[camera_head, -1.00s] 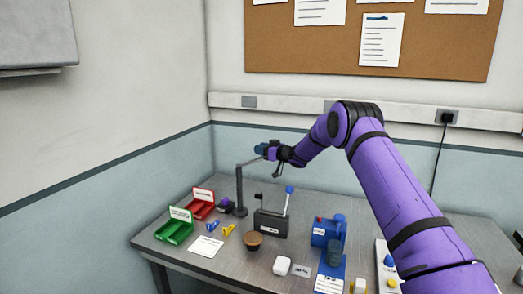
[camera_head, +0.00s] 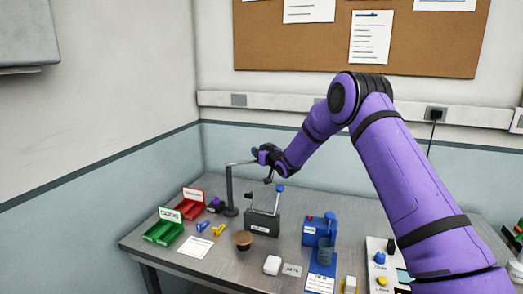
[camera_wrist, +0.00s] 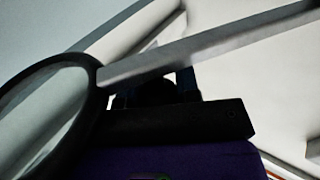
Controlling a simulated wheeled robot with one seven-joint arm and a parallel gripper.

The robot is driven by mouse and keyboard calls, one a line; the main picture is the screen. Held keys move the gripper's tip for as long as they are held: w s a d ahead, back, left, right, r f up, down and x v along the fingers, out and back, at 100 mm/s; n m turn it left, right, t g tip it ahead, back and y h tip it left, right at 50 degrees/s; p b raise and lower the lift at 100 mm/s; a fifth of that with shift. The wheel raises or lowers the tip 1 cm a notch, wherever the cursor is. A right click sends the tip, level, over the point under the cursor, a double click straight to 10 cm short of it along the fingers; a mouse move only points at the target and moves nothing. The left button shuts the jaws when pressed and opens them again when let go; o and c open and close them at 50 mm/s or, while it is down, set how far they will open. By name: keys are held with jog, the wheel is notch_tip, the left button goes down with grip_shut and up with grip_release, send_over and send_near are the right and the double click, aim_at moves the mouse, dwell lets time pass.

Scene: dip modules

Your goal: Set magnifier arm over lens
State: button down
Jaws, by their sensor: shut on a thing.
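The magnifier stand has a dark upright post (camera_head: 230,190) on a round base at the back left of the bench. Its thin arm (camera_head: 242,163) runs right from the top of the post to my gripper (camera_head: 266,156). My gripper is shut at the magnifier's end, well above the bench. In the wrist view the round, dark-rimmed magnifier head (camera_wrist: 50,118) fills the left, and the arm (camera_wrist: 205,48) runs from it to the upper right. The exact grip contact is dark and partly hidden. A small purple and dark object (camera_head: 215,204) sits beside the post's base; I cannot tell if it is the lens.
A dark box with a blue-tipped lever (camera_head: 263,222) stands below and near my gripper. Red (camera_head: 191,207) and green (camera_head: 163,232) trays lie at the left.

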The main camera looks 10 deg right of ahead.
jog(key=s+a+m+g+h, duration=0.5)
jog(key=s+m+h, duration=0.3)
jog(key=h, duration=0.3)
jog(key=s+a+m+g+h, duration=0.4)
jog(key=s+m+h, duration=0.3)
jog(key=m+h, duration=0.3)
jog(key=shift+s+a+g+h, duration=0.4)
jog(key=shift+a+h, duration=0.25)
jog(key=shift+h, duration=0.55)
jog(key=shift+r, duration=0.1)
jog(key=c, duration=0.8)
grip_release()
jog(key=shift+a, duration=0.1)
jog(key=v, duration=1)
jog(key=shift+s+a, duration=0.15)
jog(key=shift+a, duration=0.15)
